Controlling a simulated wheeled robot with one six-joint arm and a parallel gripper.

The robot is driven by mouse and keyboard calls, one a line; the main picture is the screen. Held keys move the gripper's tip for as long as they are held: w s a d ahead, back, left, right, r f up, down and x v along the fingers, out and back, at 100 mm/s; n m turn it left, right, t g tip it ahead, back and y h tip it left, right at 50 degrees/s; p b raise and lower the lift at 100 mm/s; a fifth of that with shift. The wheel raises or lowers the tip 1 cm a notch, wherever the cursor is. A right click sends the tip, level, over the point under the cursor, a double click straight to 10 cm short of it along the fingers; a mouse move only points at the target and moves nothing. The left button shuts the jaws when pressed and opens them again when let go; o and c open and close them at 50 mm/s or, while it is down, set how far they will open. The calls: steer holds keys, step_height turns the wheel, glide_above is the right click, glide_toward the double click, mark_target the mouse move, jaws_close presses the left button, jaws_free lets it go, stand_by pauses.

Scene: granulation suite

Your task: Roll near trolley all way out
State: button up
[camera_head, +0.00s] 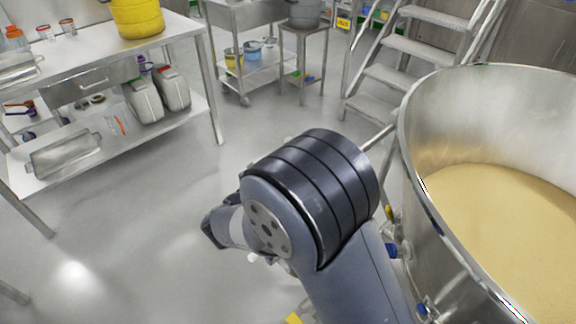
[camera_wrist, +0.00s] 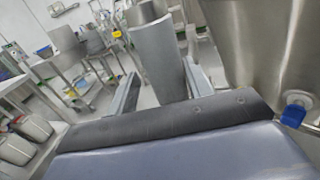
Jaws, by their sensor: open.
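A large round steel bowl (camera_head: 408,130) holding pale powder fills the right of the head view. It appears to be the near trolley's vessel, but its wheels are out of view. Its steel wall (camera_wrist: 250,40) and a blue knob (camera_wrist: 296,112) show at the right of the wrist view. A thin steel bar (camera_head: 379,139) slants beside the bowl, partly behind my arm. My gripper (camera_wrist: 160,72) is open, with its two fingers apart. A grey cylindrical shape (camera_wrist: 158,50) shows between the fingers; I cannot tell its distance or whether they touch it. The head view hides the fingers behind my arm.
A steel bench (camera_head: 95,60) with a yellow tub (camera_head: 137,18) and white jerrycans (camera_head: 145,98) stands at left. A wheeled steel cart (camera_head: 240,14), a small stand (camera_head: 304,34) and steps (camera_head: 398,78) are at the back. Floor (camera_head: 140,220) left of the arm is clear.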

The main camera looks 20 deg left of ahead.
steer(key=shift+o, duration=0.6)
steer(key=shift+s+f, duration=0.1)
steer(key=v, duration=1)
steer(key=shift+s, duration=0.3)
steer(key=shift+a, duration=0.1)
